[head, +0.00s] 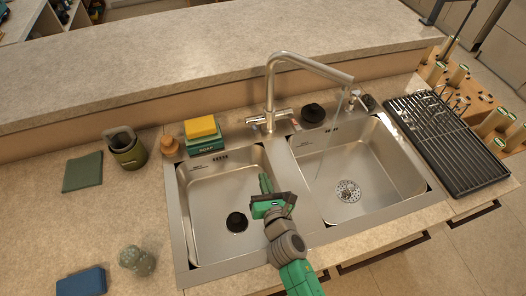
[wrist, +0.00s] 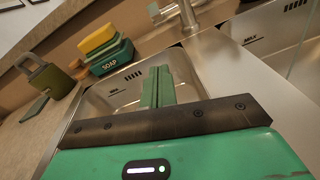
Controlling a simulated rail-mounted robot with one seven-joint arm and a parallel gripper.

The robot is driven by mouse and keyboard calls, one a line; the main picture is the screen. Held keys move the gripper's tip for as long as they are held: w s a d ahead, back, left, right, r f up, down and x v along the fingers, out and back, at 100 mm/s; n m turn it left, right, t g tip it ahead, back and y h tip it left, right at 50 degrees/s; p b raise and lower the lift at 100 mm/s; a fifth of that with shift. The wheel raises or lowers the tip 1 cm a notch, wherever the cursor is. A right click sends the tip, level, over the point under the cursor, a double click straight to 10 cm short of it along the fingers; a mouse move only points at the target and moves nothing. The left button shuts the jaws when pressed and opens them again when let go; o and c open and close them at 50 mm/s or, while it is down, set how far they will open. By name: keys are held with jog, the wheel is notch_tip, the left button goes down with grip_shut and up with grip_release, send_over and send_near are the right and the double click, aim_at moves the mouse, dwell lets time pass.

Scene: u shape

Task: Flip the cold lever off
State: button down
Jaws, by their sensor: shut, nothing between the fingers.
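The steel faucet (head: 271,88) stands behind the double sink, its spout reaching right over the right basin. A thin stream of water seems to fall from the spout. A small lever sticks out on each side of the faucet's base: the left lever (head: 255,121) and the right lever (head: 287,113). I cannot tell by marking which is cold. My gripper (head: 265,181) is over the left basin, in front of the faucet and apart from the levers. Its green fingers (wrist: 158,74) are shut together and empty. In the wrist view, part of the faucet base (wrist: 188,20) shows beyond the fingertips.
The left basin (head: 205,190) has a black plug; the right basin (head: 375,165) has a drain strainer. A yellow sponge (head: 201,127) on a green soap box stands behind the left basin. A drying rack (head: 450,145) lies at right. A ledge (head: 150,70) runs behind the faucet.

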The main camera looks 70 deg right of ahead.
jog(key=shift+s+f, duration=0.15)
jog(key=shift+f, duration=0.15)
send_near(254, 128)
jog(key=w+d+f, duration=0.3)
jog(key=shift+s+d+b, duration=0.15)
jog(key=shift+s+b, duration=0.05)
jog(key=shift+b, duration=0.1)
dwell(0.3)
